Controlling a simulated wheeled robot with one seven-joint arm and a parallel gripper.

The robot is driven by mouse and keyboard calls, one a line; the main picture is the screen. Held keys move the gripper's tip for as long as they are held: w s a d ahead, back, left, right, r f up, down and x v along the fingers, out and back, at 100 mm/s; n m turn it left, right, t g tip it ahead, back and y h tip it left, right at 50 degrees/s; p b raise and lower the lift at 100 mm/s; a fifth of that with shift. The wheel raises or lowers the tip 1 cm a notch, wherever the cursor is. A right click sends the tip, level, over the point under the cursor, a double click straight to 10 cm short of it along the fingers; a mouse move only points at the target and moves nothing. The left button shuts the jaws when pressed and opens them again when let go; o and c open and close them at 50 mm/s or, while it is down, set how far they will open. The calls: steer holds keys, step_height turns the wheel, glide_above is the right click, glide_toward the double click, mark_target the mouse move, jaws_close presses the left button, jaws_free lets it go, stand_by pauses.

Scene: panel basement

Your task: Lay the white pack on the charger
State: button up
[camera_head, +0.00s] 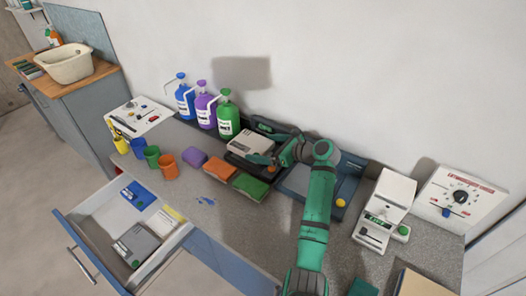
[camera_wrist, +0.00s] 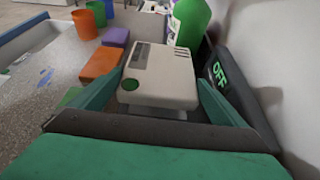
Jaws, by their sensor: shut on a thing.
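The white pack (camera_head: 246,141), an off-white block with a dark strip and a green dot, is between the fingers of my gripper (camera_head: 268,160). In the wrist view the pack (camera_wrist: 162,78) sits between both green fingers, which are shut on its sides. The charger (camera_head: 270,126) is a dark unit against the wall. Its panel with green "OFF" letters shows in the wrist view (camera_wrist: 222,76), right of the pack. The pack is over or at the charger's dark base, which it and my gripper partly hide. I cannot tell whether they touch.
Blue, purple and green bottles (camera_head: 227,115) stand left of the charger. Purple, orange and green sponges (camera_head: 250,187) lie in front. A blue-grey tray (camera_head: 298,187) and a white scale (camera_head: 389,193) are to the right. An open drawer (camera_head: 93,246) juts out at the front left.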

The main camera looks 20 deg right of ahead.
mark_target(268, 153)
steer(key=shift+w+d+f, duration=0.15)
steer(key=shift+w+f, duration=0.1)
steer(key=shift+f, duration=0.05)
step_height(268, 153, down, 2)
steer(key=shift+w+d+f, duration=0.1)
steer(key=shift+w+f, duration=0.05)
steer(key=shift+f, duration=0.4)
steer(key=shift+f, duration=0.1)
